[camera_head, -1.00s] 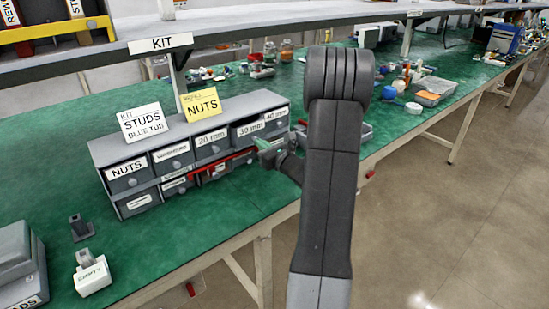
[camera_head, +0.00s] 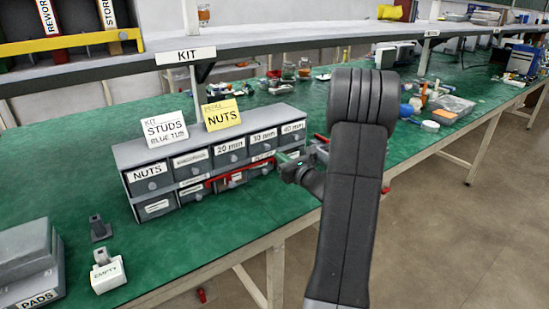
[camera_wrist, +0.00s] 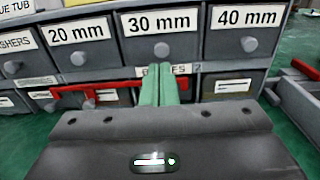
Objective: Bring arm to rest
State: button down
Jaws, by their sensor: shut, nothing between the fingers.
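My arm (camera_head: 350,200) reaches over the bench. My gripper (camera_head: 283,158) is at the right end of the grey drawer cabinet (camera_head: 150,150), in front of its fronts. In the wrist view the green fingers (camera_wrist: 160,78) are closed together with nothing between them. They point at the 30 mm drawer (camera_wrist: 160,35), their tips just below its knob. I cannot tell whether they touch the cabinet.
A red bar (camera_wrist: 120,85) runs across the lower drawers beside the fingers. Another red-handled item (camera_wrist: 305,70) lies at the right. A shelf (camera_head: 250,50) hangs over the bench. Green bench top is clear before the cabinet.

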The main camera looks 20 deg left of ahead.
jog(key=v, duration=0.8)
jog(key=shift+s+d, duration=0.15)
jog(key=shift+d, duration=0.2)
jog(key=shift+f, duration=0.1)
